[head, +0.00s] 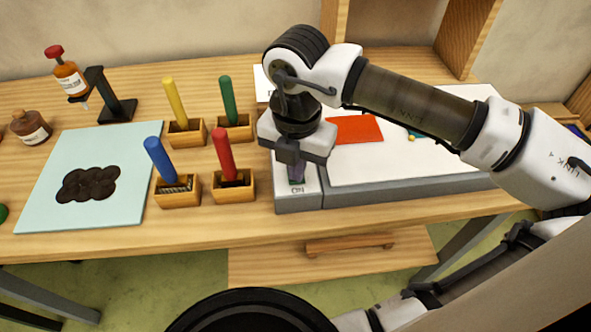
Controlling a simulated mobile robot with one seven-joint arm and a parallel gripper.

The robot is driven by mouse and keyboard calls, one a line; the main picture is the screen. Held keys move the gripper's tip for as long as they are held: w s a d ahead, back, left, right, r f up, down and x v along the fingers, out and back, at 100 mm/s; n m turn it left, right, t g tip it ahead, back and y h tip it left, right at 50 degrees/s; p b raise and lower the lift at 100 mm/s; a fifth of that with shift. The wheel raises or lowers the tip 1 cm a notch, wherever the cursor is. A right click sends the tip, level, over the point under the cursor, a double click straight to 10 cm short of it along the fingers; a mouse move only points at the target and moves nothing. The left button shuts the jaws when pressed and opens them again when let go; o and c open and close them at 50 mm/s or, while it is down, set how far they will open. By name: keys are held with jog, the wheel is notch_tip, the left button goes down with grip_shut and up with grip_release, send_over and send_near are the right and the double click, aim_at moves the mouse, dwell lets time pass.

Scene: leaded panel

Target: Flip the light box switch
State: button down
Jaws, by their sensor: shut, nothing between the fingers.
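The light box (400,190) is a flat grey box with a white top at the right of the table. A narrow switch panel (297,200) forms its left end, with dark lettering near the front edge. A small dark greenish part, likely the switch (297,175), shows on the panel just below my gripper. My gripper (291,160) is shut and empty and points down over this panel. It partly hides the switch, and I cannot tell whether it touches it or which way the switch is set.
An orange-red glass sheet (354,130) lies on the light box. Wooden holders with a red (222,150), a blue (158,158), a green (228,98) and a yellow handle (175,98) stand left of my gripper. A pale mat (130,205) with a dark lump lies farther left.

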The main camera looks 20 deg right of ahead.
jog(key=shift+f, duration=0.25)
jog(key=shift+r, duration=0.15)
jog(key=shift+r+p, duration=1.45)
jog(key=shift+r, duration=2)
